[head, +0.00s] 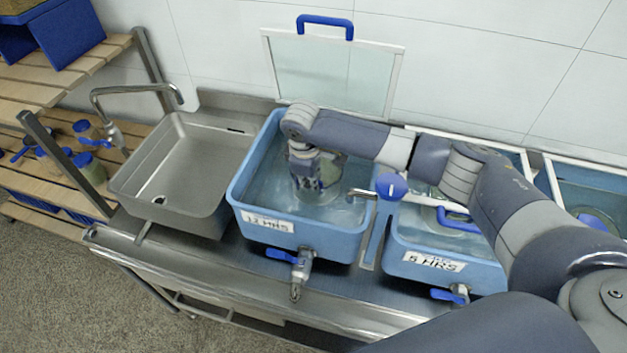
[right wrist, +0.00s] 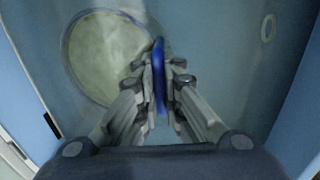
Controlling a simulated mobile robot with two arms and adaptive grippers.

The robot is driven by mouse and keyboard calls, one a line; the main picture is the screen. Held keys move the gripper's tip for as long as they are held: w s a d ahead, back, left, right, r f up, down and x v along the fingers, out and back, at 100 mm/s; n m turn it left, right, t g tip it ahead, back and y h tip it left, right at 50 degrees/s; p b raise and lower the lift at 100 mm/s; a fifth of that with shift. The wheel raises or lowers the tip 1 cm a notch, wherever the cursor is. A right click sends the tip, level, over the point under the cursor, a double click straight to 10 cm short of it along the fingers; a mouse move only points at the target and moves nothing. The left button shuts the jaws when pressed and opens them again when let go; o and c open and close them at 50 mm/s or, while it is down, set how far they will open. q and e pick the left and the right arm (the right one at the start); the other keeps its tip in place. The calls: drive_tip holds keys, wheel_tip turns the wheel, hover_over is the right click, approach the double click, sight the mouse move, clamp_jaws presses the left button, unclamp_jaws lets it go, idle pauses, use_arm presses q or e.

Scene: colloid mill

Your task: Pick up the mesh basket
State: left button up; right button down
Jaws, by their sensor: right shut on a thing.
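The mesh basket is a round, pale greenish piece with a thin rim at the upper left of the right wrist view (right wrist: 102,58). A blue handle (right wrist: 159,85) stands edge-on beside it. My right gripper (right wrist: 160,72) is shut on this blue handle, with a finger on each side. In the head view the right gripper (head: 312,188) reaches down into the blue tub (head: 295,236) labelled "12 HRS". There my gripper and wrist hide most of the basket. Whether the basket is clear of the tub floor I cannot tell. My left gripper is not in view.
A clear lid (head: 330,75) with a blue handle stands raised behind the tub. A steel sink (head: 170,185) is on the left. A second tub (head: 432,262), labelled "5 HRS", is on the right under my arm. Taps with blue levers (head: 298,268) stick out in front.

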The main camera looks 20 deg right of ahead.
wheel_tip(320, 180, up, 10)
drive_tip(key=shift+w+b, duration=0.1)
drive_tip(key=shift+b, duration=1.15)
wheel_tip(320, 180, up, 12)
drive_tip(key=p, duration=0.8)
drive_tip(key=shift+r+p, duration=0.2)
drive_tip(key=shift+p, duration=0.15)
